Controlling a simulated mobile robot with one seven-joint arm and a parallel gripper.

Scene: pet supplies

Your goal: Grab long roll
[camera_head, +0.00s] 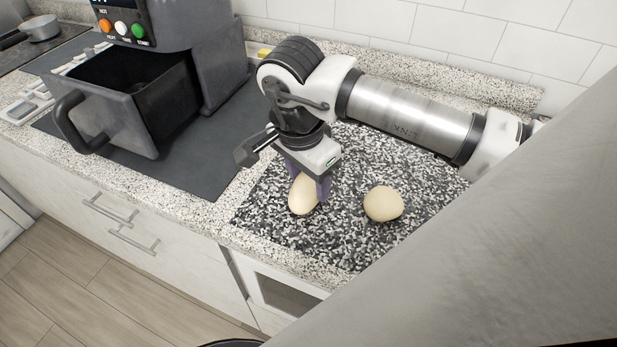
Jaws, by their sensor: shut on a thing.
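The long roll (302,196) is a pale, oblong bread roll on the black-and-white speckled board. My gripper (307,187) points down over it, with its purple-grey fingers on either side, shut on the roll. The fingers and gripper body hide part of the roll's upper end. The roll is at or very near the board surface; I cannot tell whether it is lifted. A second, rounder pale roll (383,204) lies on the board to the right, apart from my gripper.
An air fryer with its drawer (127,110) pulled open stands on a dark mat (205,165) at the left. The speckled board (345,240) has free room around the round roll. The counter's front edge lies close below, over white drawers. A tiled wall stands behind.

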